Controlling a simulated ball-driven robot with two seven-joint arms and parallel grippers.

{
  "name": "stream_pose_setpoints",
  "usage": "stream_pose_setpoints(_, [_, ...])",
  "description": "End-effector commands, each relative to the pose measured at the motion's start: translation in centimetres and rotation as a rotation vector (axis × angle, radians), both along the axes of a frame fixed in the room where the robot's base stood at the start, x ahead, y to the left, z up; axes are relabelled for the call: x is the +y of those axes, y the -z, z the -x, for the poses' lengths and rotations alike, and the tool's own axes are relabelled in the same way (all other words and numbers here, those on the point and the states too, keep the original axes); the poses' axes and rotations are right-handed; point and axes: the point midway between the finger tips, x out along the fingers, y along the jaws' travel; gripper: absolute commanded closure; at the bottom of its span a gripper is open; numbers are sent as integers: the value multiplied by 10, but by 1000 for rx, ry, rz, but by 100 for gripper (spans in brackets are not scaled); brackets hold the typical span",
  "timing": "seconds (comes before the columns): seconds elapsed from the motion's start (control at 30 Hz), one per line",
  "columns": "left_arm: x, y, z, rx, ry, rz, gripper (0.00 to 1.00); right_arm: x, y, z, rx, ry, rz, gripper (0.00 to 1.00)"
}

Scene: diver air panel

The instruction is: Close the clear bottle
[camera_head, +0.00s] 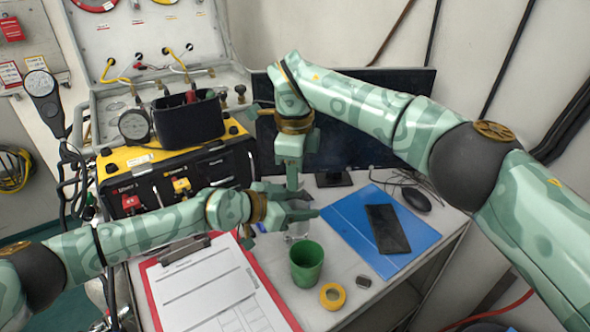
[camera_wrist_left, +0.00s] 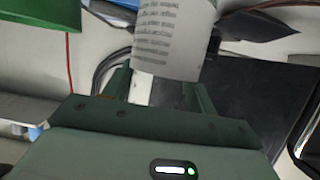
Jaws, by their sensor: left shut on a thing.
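The clear bottle (camera_head: 298,230) shows only as a small clear patch behind the green cup in the head view, mostly hidden by my left gripper. In the left wrist view, its white printed label (camera_wrist_left: 168,40) stands between the fingers. My left gripper (camera_head: 306,204) is shut on the bottle, reaching in from the left. My right gripper (camera_head: 291,184) points down, right above and behind the left fingers. Its fingers show edge-on, so its opening and anything in it cannot be told. I cannot make out a cap or the bottle's mouth.
A green cup (camera_head: 307,263) and a yellow tape roll (camera_head: 332,296) stand close in front. A red clipboard (camera_head: 284,306) lies left, a blue folder (camera_head: 409,254) with a black phone-like slab (camera_head: 387,229) right. A monitor (camera_head: 350,120) and yellow-black air panel (camera_head: 175,165) stand behind.

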Motion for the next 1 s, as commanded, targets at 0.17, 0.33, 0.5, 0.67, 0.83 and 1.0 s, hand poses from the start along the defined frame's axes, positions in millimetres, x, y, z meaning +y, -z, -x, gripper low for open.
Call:
stream_pose_setpoints(0.17, [0,0,0,0,0,-1,100,0,0,0,0,7,0,96])
stream_pose_setpoints(0.33, [0,0,0,0,0,-1,100,0,0,0,-4,205,-4,96])
stream_pose_setpoints(0.5, [0,0,0,0,0,-1,100,0,0,0,-5,288,-7,96])
stream_pose_setpoints(0.67, [0,1,0,0,0,-1,100,0,0,0,-5,285,-7,96])
stream_pose_setpoints(0.83, [0,1,0,1,0,-1,100,0,0,0,-2,283,-6,47])
stream_pose_setpoints(1.0, [0,0,0,1,0,0,100,1,1,1,0,282,-6,47])
